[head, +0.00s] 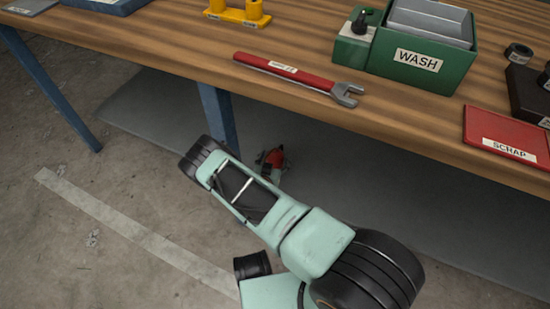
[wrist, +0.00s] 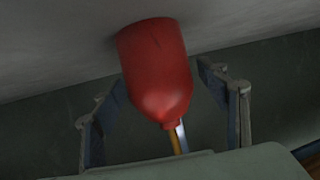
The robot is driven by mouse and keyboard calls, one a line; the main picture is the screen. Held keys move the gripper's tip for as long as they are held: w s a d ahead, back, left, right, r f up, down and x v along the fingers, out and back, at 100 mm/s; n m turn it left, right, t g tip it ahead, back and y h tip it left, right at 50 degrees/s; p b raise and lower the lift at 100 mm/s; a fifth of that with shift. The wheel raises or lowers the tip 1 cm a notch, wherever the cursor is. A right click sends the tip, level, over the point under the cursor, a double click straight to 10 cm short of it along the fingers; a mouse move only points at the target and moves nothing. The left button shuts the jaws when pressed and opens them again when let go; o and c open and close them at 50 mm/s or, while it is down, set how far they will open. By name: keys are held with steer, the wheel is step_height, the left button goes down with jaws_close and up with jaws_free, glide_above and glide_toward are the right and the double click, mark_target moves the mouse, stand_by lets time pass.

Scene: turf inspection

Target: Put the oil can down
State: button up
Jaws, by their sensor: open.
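The red oil can (wrist: 152,65) is in the middle of the wrist view, between the two spread fingers of my gripper (wrist: 155,88). Its broad end meets or nearly meets a pale grey surface. Its narrowed end points toward the camera, with a thin yellowish piece below it. There is a gap beside the can on the right finger's side. My gripper is open.
The wooden workbench (head: 190,50) overhangs this spot, with a blue leg (head: 218,115) close by. A dark grey mat (head: 150,105) lies on the floor under it. A red wrench (head: 300,76), a green WASH box (head: 452,82) and a red SCRAP tray (head: 500,125) are on top.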

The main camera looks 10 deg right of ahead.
mark_target(273, 162)
steer(key=shift+r, duration=0.15)
steer(key=p+v, duration=0.2)
steer(key=v, duration=0.4)
steer(key=shift+s+a+r+p, duration=0.1)
steer(key=shift+s+r+p, duration=0.1)
steer(key=shift+p, duration=0.15)
steer(key=shift+s+a+r, duration=0.1)
steer(key=shift+s+a, duration=0.15)
steer(key=shift+s, duration=0.25)
